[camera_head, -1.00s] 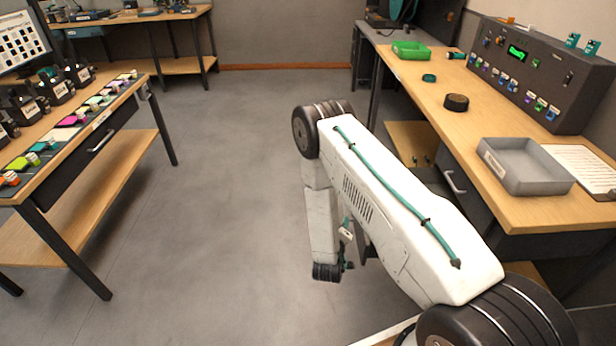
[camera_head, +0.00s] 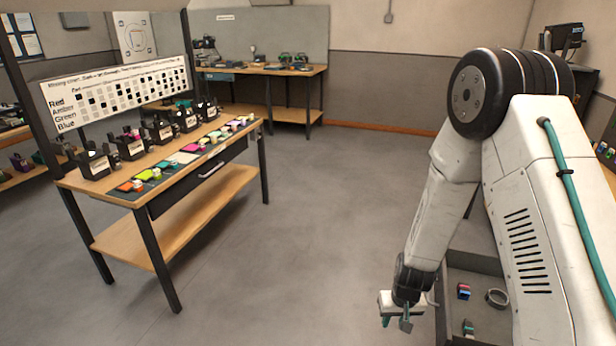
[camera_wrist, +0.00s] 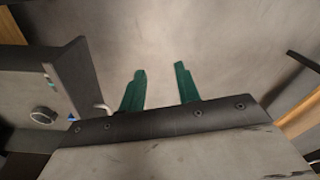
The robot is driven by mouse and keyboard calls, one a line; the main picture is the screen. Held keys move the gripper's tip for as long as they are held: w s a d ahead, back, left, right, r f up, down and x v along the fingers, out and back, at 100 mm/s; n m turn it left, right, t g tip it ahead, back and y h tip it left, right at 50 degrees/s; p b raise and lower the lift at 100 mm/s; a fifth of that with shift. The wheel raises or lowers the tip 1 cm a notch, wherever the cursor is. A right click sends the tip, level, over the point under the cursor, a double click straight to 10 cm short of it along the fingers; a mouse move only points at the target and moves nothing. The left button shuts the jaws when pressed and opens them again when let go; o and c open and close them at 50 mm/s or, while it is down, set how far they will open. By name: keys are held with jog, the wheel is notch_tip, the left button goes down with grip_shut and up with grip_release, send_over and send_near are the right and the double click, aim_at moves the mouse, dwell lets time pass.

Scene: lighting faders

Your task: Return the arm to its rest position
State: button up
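My arm (camera_head: 540,210) is bent, with its elbow high at the right of the head view and its forearm hanging down. My gripper (camera_head: 397,322) points down at the lower middle, in the air beside an open grey drawer (camera_head: 448,300). In the wrist view my gripper (camera_wrist: 158,72) shows two green fingers standing apart, with only grey floor between them. It is open and empty. The drawer also shows at the left of the wrist view (camera_wrist: 75,75).
The drawer holds a grey ring (camera_head: 497,298) and a small blue-and-red piece (camera_head: 463,291). A wooden bench (camera_head: 100,183) with black devices and coloured tiles stands left. Another bench (camera_head: 300,70) stands at the back. The floor (camera_head: 320,220) between is clear.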

jog(key=s+d+r, duration=0.1)
jog(key=s+r, duration=0.7)
jog(key=r, duration=0.6)
jog(key=s+d+r, duration=0.1)
jog(key=s+r, duration=0.8)
jog(key=r, duration=0.5)
jog(key=s+d+r, duration=0.1)
jog(key=s+r, duration=0.7)
jog(key=r, duration=0.6)
jog(key=shift+s+t, duration=0.25)
jog(key=shift+t, duration=0.05)
jog(key=shift+d, duration=0.1)
